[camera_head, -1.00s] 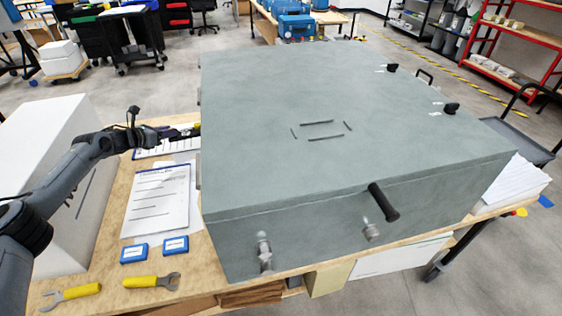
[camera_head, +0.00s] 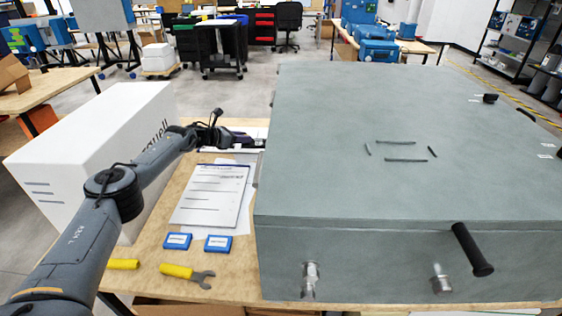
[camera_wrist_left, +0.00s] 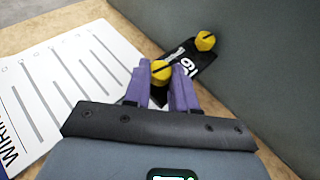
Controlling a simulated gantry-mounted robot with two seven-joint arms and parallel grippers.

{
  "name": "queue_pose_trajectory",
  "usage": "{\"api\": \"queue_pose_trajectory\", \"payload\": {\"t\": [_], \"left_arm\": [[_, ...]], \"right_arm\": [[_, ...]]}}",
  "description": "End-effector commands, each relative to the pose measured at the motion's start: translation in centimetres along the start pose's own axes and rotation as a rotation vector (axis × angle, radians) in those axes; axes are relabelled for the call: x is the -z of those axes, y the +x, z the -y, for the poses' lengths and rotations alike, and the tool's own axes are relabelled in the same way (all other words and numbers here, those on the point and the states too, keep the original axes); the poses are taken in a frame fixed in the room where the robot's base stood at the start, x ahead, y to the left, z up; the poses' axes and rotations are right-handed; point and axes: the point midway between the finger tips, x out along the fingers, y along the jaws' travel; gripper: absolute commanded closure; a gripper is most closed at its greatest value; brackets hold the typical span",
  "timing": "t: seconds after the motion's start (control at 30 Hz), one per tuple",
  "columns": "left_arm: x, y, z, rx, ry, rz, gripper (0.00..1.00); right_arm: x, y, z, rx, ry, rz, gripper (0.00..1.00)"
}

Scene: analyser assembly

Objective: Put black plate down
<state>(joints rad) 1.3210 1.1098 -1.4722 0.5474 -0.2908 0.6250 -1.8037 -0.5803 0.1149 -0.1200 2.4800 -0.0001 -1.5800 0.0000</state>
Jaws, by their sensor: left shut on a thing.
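The black plate (camera_wrist_left: 203,62) shows in the left wrist view, with white lettering and a yellow knob (camera_wrist_left: 205,40) at its far end. A second yellow knob (camera_wrist_left: 160,70) is between the purple fingers of my left gripper (camera_wrist_left: 161,82). The gripper is shut on the plate at this near knob, and the fingers hide part of the plate. The plate lies low beside the grey cabinet wall; I cannot tell whether it touches the table. In the head view my left gripper (camera_head: 246,139) is at the cabinet's left side. My right gripper is not in view.
The large grey cabinet (camera_head: 330,185) closes off the right side. A white box (camera_head: 95,150) stands at the left. Papers on a clipboard (camera_head: 212,195), two blue boxes (camera_head: 177,241) and a yellow-handled wrench (camera_head: 185,272) lie on the wooden table (camera_head: 150,255).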

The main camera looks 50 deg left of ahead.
Motion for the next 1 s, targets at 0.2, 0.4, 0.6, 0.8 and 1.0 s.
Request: {"api": "queue_pose_trajectory", "payload": {"t": [0.2, 0.4, 0.6, 0.8, 1.0], "left_arm": [[2.9, 1.2, 0.1, 0.001, -0.001, -0.002, 1.00], [4.1, 1.7, 0.0, 0.001, -0.001, 0.000, 1.00], [6.6, 2.7, 0.1, 0.001, -0.001, -0.002, 1.00], [6.9, 2.8, 0.0, 0.001, 0.000, 0.001, 1.00], [7.0, 2.9, 0.0, 0.001, 0.000, 0.000, 1.00]], "right_arm": [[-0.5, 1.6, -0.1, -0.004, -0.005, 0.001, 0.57], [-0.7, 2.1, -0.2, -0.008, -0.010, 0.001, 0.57], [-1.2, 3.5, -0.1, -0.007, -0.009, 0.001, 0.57], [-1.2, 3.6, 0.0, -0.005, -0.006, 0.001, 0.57], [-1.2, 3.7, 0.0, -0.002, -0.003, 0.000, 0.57]]}}
